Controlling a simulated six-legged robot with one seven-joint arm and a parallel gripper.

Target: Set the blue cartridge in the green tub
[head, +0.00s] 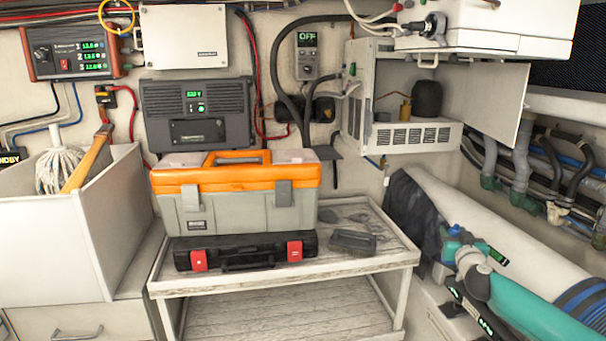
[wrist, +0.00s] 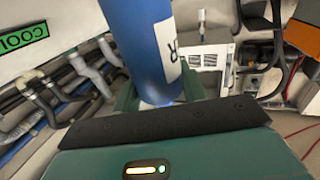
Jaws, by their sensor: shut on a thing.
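The blue cartridge (wrist: 138,45) is a blue cylinder with a white label on its right side. It fills the upper middle of the wrist view, and its top runs out of the frame. My gripper (wrist: 158,94) is shut on it, with one green finger on each side of its lower end. In the head view my teal arm reaches in at the lower right, and a small blue patch shows near its end; I cannot tell if this is the cartridge. I see no green tub in either view.
An orange and grey toolbox (head: 240,205) stands on a black case (head: 245,260) on a white bench (head: 385,250). A white bin (head: 110,235) with a mop is at left. A white roll (head: 470,215) lies behind my arm. A vented white cabinet (head: 415,137) hangs above.

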